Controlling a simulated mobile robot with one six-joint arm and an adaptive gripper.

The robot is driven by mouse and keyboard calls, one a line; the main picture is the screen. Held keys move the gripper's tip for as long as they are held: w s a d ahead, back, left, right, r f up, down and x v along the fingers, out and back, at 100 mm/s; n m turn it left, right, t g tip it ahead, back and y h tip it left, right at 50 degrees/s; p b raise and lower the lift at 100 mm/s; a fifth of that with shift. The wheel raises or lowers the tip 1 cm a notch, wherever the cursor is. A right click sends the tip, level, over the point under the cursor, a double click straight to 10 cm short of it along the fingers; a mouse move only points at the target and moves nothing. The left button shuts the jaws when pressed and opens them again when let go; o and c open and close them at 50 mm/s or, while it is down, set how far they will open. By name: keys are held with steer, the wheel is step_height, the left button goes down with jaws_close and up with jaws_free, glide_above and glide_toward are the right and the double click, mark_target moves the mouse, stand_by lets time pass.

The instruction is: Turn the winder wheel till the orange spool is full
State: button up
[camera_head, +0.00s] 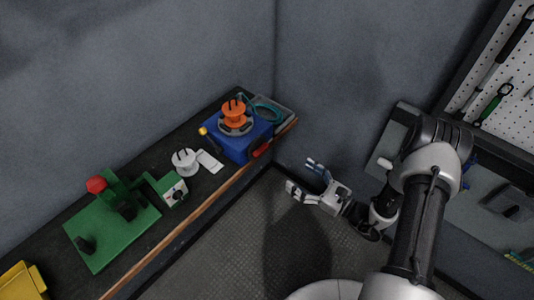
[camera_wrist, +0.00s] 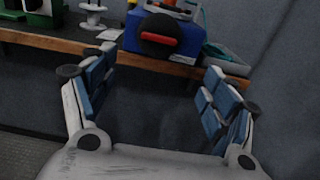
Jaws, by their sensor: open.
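The winder is a blue box (camera_head: 237,140) at the right end of the bench, with the orange spool (camera_head: 234,111) upright on top. In the wrist view the blue box (camera_wrist: 190,34) shows its dark round wheel (camera_wrist: 160,47) with a red handle (camera_wrist: 157,37) on the front; the red handle also shows at the box's right side in the head view (camera_head: 262,148). How full the spool is, I cannot tell. My gripper (camera_head: 304,176) is open and empty, apart from the wheel and right of the bench. Its blue-padded fingers (camera_wrist: 160,72) spread below the wheel in the wrist view.
A white spool (camera_head: 185,161) and white card (camera_head: 209,161) lie left of the winder. A green machine (camera_head: 113,230) with a red knob (camera_head: 96,184) and a yellow bin (camera_head: 20,282) stand farther left. A grey tray with teal cable (camera_head: 268,110) sits behind. A wall borders the right.

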mark_target(263, 152)
steer(key=b+x, duration=0.1)
steer(key=x, duration=1.4)
steer(key=shift+c, duration=0.2)
steer(key=c, duration=1)
steer(key=shift+m, duration=0.4)
